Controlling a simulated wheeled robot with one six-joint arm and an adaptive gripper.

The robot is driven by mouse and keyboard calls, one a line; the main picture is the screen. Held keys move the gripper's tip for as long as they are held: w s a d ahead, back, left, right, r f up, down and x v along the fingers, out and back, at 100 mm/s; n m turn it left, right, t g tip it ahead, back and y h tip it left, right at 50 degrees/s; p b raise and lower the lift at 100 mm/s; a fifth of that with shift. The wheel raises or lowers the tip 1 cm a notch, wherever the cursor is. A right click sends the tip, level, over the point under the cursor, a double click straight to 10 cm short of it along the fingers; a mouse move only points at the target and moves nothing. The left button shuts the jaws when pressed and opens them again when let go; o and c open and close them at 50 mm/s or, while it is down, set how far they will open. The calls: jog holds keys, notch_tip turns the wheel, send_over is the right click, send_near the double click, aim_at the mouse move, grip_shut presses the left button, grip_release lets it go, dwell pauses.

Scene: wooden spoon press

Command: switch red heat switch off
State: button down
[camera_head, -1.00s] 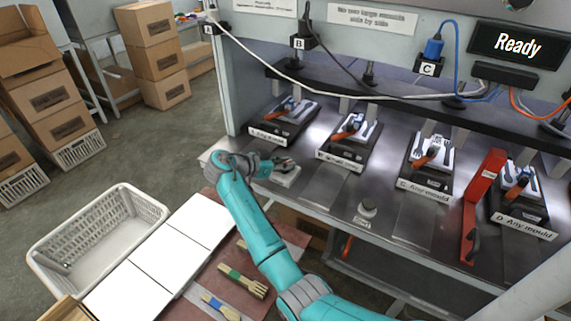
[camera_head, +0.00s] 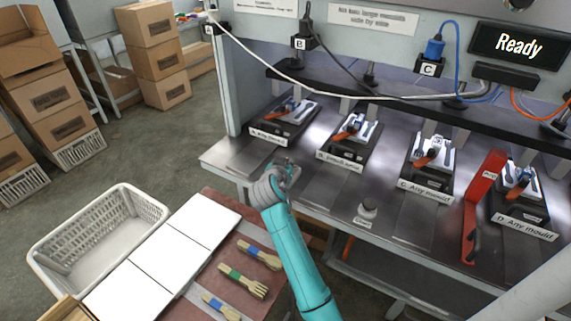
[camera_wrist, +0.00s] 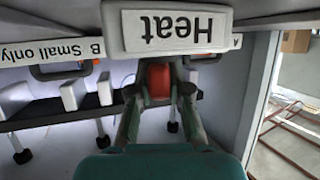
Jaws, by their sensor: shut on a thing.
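The red heat switch (camera_wrist: 159,82) shows in the wrist view, just below the white Heat label (camera_wrist: 178,31), which appears upside down. My gripper (camera_wrist: 160,93) has one finger on each side of the switch and is shut on it. In the head view my gripper (camera_head: 284,170) is at the front edge of the press bench, in front of moulds A and B. The switch is hidden behind my arm there, so its on or off position cannot be told.
Moulds A (camera_head: 285,121), B (camera_head: 350,140), C (camera_head: 428,167) and D (camera_head: 522,196) stand on the bench. A white basket (camera_head: 98,240) and wooden spoons (camera_head: 243,282) are lower left.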

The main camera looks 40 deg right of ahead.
jog(key=shift+n+t+y, duration=0.9)
jog(key=shift+n, duration=0.2)
jog(key=shift+y, duration=0.3)
jog(key=c, duration=1.1)
grip_release()
jog(key=v, duration=1.2)
jog(key=shift+f, duration=0.2)
